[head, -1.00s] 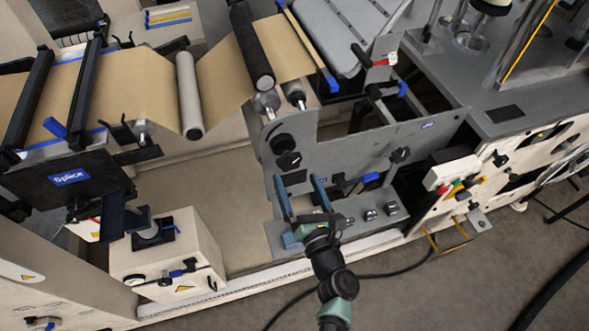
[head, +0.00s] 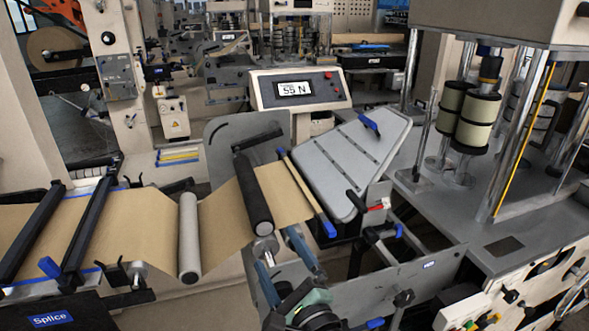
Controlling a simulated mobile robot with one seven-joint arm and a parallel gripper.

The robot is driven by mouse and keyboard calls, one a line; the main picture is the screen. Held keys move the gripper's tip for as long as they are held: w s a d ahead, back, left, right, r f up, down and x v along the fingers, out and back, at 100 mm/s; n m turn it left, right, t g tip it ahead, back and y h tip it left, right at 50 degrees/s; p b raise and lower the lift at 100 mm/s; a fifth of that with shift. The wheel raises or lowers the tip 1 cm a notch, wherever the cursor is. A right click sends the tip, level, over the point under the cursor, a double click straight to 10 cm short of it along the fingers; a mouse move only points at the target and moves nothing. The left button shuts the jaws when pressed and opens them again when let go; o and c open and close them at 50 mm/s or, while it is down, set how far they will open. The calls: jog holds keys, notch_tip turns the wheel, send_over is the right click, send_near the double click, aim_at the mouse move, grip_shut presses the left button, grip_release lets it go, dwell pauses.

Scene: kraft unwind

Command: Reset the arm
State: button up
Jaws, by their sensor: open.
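My gripper (head: 278,252) is low in the middle of the head view. Its two blue-grey fingers stand apart with nothing between them, pointing up the picture. They overlap the grey side plate of the machine, just below the black roller (head: 253,195) and the brown kraft web (head: 283,193). Whether they touch the plate cannot be told. My wrist shows at the bottom edge; the rest of my arm is out of view.
A pale roller (head: 189,237) carries the web on the left, beside the Splice table (head: 50,320). A display reading 55 N (head: 295,88) stands behind. A grey sloped panel (head: 350,165) is right of the web. Metal columns (head: 525,135) and wound rolls (head: 478,122) stand at right.

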jog(key=s+a+r+n+t+h, duration=0.1)
jog(key=s+r+n+t, duration=0.1)
jog(key=r+n, duration=0.85)
jog(key=s+r+n+t+h, duration=0.15)
jog(key=r+n, duration=0.35)
jog(key=r, duration=1.1)
jog(key=s+d+r+n+t+h, duration=0.2)
jog(key=s+r+n+t, duration=0.1)
jog(key=s+r, duration=0.4)
jog(key=s+d+r+n+t+h, duration=0.1)
jog(key=s+r+n+t+h, duration=0.2)
jog(key=s+r, duration=0.4)
notch_tip(320, 180, up, 3)
jog(key=shift+s+d+f+t, duration=0.15)
jog(key=shift+s+d+t, duration=0.15)
jog(key=shift+d+t, duration=0.05)
jog(key=shift+h, duration=0.25)
